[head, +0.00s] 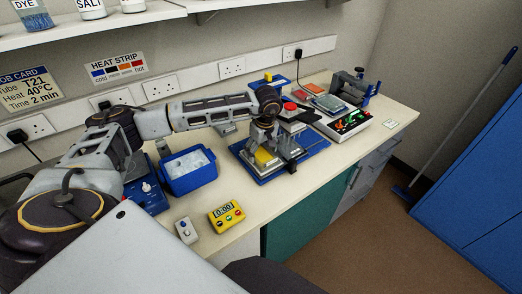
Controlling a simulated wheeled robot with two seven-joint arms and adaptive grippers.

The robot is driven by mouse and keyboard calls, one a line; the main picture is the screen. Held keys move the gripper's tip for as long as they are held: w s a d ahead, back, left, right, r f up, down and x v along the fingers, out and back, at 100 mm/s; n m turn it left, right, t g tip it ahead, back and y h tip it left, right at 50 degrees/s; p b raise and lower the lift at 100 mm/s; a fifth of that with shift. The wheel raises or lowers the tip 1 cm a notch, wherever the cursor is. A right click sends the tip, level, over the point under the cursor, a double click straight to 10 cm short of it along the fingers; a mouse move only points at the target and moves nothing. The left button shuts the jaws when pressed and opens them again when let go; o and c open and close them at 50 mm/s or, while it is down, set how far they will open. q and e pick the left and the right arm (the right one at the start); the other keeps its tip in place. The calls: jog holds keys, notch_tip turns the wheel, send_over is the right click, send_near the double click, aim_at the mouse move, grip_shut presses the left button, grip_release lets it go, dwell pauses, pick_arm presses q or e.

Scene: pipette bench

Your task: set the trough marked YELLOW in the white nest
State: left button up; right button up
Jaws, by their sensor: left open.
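My left gripper (270,140) points down over the blue tray (316,146) in the middle of the bench, with its jaws open. A small yellow-topped piece (265,156) sits right at its fingertips, partly covered by them. I cannot read any marking on it, nor tell whether the fingers touch it. The gripper and wrist hide much of the tray, and I cannot make out the white nest for certain. My right gripper is not in view.
A blue tub of white contents (190,170) stands left of the tray. A yellow timer (226,216) and a small white switch box (186,231) lie near the front edge. A device with coloured lights (346,124) stands to the right. Bench between tray and timer is clear.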

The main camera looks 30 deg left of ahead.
aim_at(264, 160)
pick_arm(q)
jog(key=shift+r, duration=0.15)
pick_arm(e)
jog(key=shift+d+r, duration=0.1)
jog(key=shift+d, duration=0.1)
pick_arm(q)
jog(key=shift+r, duration=0.1)
notch_tip(264, 160, up, 12)
jog(key=d+b, duration=0.1)
jog(key=shift+s+d, duration=0.3)
jog(key=shift+d, duration=0.05)
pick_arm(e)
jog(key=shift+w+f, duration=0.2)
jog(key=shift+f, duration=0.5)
